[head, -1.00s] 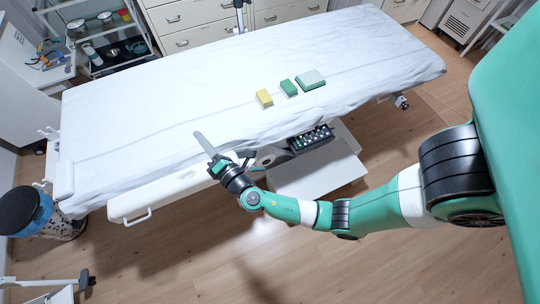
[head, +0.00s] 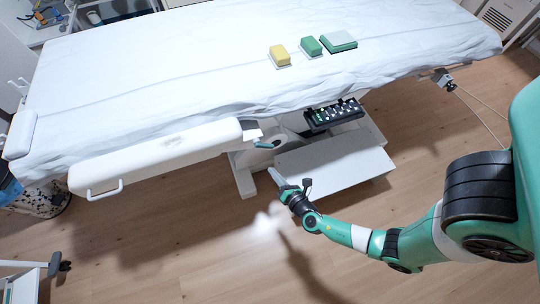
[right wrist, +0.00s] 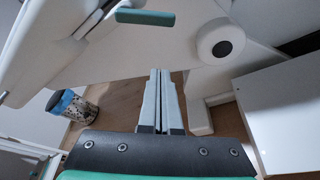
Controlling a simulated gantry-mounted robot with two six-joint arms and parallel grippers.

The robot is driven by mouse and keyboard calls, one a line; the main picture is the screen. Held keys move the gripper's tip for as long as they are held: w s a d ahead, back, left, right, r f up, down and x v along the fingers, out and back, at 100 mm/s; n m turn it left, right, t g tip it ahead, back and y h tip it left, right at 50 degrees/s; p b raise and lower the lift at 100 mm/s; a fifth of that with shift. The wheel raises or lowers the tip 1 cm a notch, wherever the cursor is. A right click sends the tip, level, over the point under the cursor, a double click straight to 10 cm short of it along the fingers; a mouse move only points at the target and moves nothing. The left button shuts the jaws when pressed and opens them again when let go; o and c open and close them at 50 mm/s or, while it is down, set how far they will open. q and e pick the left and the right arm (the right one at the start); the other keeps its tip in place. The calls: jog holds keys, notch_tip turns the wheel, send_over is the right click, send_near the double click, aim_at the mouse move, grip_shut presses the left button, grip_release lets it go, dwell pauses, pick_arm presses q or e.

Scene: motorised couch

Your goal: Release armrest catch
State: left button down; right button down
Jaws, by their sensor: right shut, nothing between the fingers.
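The white armrest (head: 155,158) runs along the near side of the couch, with a metal loop handle (head: 105,190) below it. A teal lever (head: 265,145), likely the catch, sits just beyond the armrest's right end, under the couch edge. In the right wrist view the teal lever (right wrist: 145,17) shows at the top, ahead of and left of the fingertips. My right gripper (head: 272,171) is below the lever in the head view, apart from it. Its fingers (right wrist: 162,73) are together and empty in the right wrist view. My left gripper is not in view.
A black control panel (head: 335,114) hangs under the couch edge, right of the lever. The white couch base (head: 330,160) stands below it. Yellow and green blocks (head: 280,55) lie on the sheet. A patterned bin (right wrist: 72,105) stands left. The floor in front is clear.

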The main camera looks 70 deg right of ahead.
aim_at(270, 148)
jog(key=b+x, duration=0.3)
jog(key=x, duration=0.5)
jog(key=s+r+p, duration=0.1)
jog(key=s+d+r+p, duration=0.1)
jog(key=r+p, duration=0.1)
jog(key=shift+d+r, duration=0.1)
jog(key=shift+d, duration=0.15)
jog(key=shift+s+d+r+p, duration=0.1)
jog(key=shift+s+r+p, duration=0.05)
jog(key=shift+r+p, duration=0.3)
jog(key=shift+s+d+r+p, duration=0.15)
jog(key=shift+s+r+p, duration=0.05)
jog(key=shift+r+p, duration=0.25)
jog(key=shift+n, duration=0.3)
jog(key=shift+f, duration=0.15)
